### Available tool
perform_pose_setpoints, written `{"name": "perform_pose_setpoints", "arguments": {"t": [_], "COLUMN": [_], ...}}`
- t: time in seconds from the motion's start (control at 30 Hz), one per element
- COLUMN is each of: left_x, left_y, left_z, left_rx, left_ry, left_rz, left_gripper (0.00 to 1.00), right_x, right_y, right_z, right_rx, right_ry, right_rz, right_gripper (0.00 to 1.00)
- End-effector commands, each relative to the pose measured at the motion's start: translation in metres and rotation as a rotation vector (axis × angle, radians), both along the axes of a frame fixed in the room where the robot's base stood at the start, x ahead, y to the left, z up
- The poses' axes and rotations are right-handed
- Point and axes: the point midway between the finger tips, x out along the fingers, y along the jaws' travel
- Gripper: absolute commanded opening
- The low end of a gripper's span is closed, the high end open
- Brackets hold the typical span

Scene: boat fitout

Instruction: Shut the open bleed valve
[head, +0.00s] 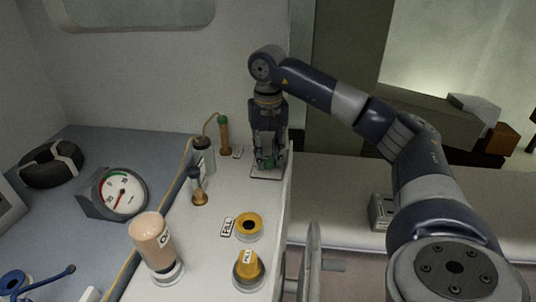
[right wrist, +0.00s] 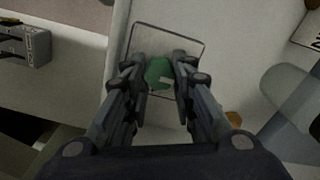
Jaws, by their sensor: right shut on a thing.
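My right gripper (head: 267,158) points down over a small square plate (head: 265,174) at the back right corner of the white counter. In the right wrist view its two fingers (right wrist: 160,76) are shut on a green knob (right wrist: 159,72), one finger on each side. The knob has a small pale mark and sits over the plate (right wrist: 154,36). In the head view the fingers mostly hide the knob. I take it for the bleed valve's handle; its open or shut position cannot be told. My left gripper is not in view.
Left of the gripper stand a green-topped brass fitting (head: 224,136) with a thin tube, a clear jar (head: 203,157) and a blue-topped brass piece (head: 199,190). A yellow filler ring (head: 249,225), yellow cap (head: 248,270), tan bottle (head: 152,240) and gauge (head: 122,193) are nearer.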

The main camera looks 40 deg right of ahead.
Motion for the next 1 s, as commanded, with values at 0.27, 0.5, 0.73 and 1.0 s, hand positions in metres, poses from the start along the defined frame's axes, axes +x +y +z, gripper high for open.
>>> {"name": "perform_pose_setpoints", "arguments": {"t": [0.27, 0.5, 0.73, 1.0], "left_x": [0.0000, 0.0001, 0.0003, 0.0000], "left_y": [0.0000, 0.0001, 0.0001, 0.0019], "left_z": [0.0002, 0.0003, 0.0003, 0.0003], "left_rx": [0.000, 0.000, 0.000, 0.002], "left_ry": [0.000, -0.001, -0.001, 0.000], "left_rz": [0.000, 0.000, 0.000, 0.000], "left_gripper": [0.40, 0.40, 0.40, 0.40], "right_x": [0.0002, 0.0002, 0.0001, 0.0001], "right_y": [0.0000, 0.0000, 0.0000, 0.0000], "right_z": [0.0004, 0.0004, 0.0003, 0.0004], "right_rx": [0.000, 0.000, 0.000, 0.000], "right_ry": [-0.001, -0.001, -0.001, -0.001], "right_rz": [0.037, 0.039, 0.038, 0.037], "right_gripper": [0.00, 0.00, 0.44, 0.44]}}
